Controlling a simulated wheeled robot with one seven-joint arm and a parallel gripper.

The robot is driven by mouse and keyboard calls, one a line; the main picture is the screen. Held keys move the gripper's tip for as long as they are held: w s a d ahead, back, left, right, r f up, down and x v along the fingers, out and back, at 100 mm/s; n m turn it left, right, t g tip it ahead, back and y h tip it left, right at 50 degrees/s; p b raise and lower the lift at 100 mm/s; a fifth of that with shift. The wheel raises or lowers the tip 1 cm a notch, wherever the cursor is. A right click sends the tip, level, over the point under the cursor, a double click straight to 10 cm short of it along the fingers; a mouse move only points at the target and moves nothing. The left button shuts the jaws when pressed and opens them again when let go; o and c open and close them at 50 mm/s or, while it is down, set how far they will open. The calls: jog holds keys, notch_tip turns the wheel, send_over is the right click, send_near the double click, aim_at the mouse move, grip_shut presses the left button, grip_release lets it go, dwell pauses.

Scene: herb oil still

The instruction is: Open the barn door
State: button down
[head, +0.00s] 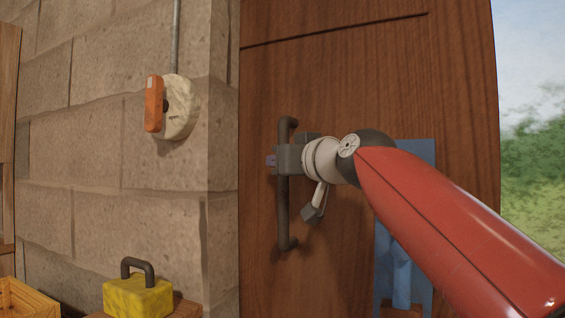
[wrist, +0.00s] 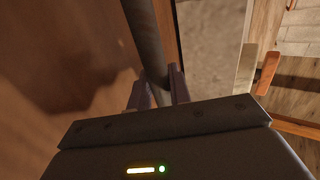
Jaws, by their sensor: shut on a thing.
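The barn door (head: 340,80) is a brown wooden panel filling the middle of the head view. A dark vertical bar handle (head: 284,220) is fixed near its left edge. My gripper (head: 272,160) is at the upper part of the handle, shut on it. In the wrist view the handle (wrist: 145,40) runs down between my two fingers (wrist: 158,92). To the right of the door, sky and greenery show past its edge. The door's hinges are not visible.
A stone block wall (head: 100,110) stands left of the door. It carries a round cream switch with an orange lever (head: 154,104). Below are a yellow block with a dark handle (head: 138,296) and a wooden crate (head: 22,298). A blue thing (head: 420,155) shows behind my arm.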

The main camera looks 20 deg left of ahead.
jog(key=shift+a+f, duration=0.2)
jog(key=shift+a, duration=0.4)
jog(key=c, duration=1.4)
grip_release()
jog(key=shift+s, duration=0.1)
jog(key=shift+o, duration=0.3)
jog(key=shift+r, duration=0.1)
jog(key=b+v, duration=0.4)
jog(key=v, duration=0.3)
jog(key=shift+s+d, duration=0.2)
jog(key=shift+d, duration=0.15)
